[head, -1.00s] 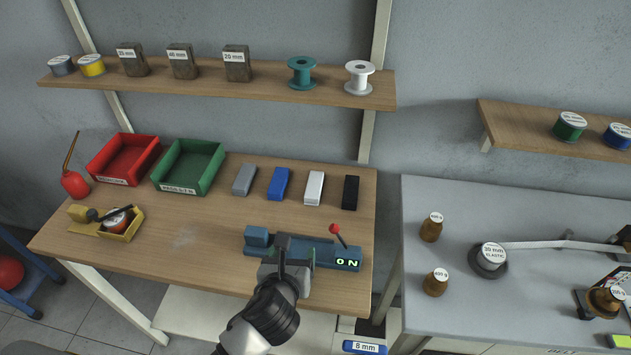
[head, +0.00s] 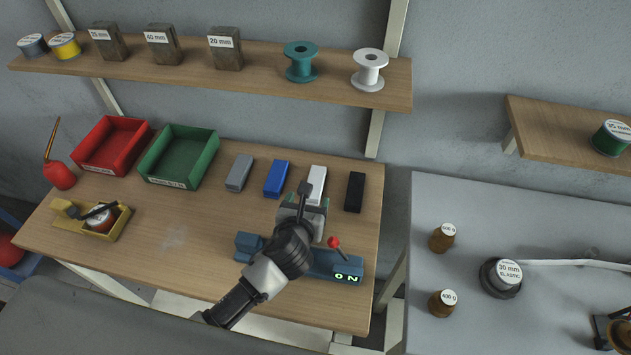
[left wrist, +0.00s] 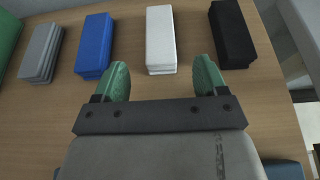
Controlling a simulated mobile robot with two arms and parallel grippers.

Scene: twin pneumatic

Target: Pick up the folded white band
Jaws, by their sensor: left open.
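The folded white band (head: 317,182) lies on the wooden table between a blue and a black folded band. In the head view my left gripper (head: 308,192) covers its lower part. In the left wrist view the white band (left wrist: 160,40) lies ahead of my left gripper (left wrist: 163,82), roughly in line with the gap between its two green fingers. The fingers are apart and nothing is between them. My right gripper is in neither view.
Neighbouring bands are grey (head: 239,172), blue (head: 276,179) and black (head: 354,192). A blue-grey device (head: 337,264) with a red-knobbed lever and an "ON" display stands at the table's front. Red (head: 112,147) and green (head: 180,157) trays are at the left.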

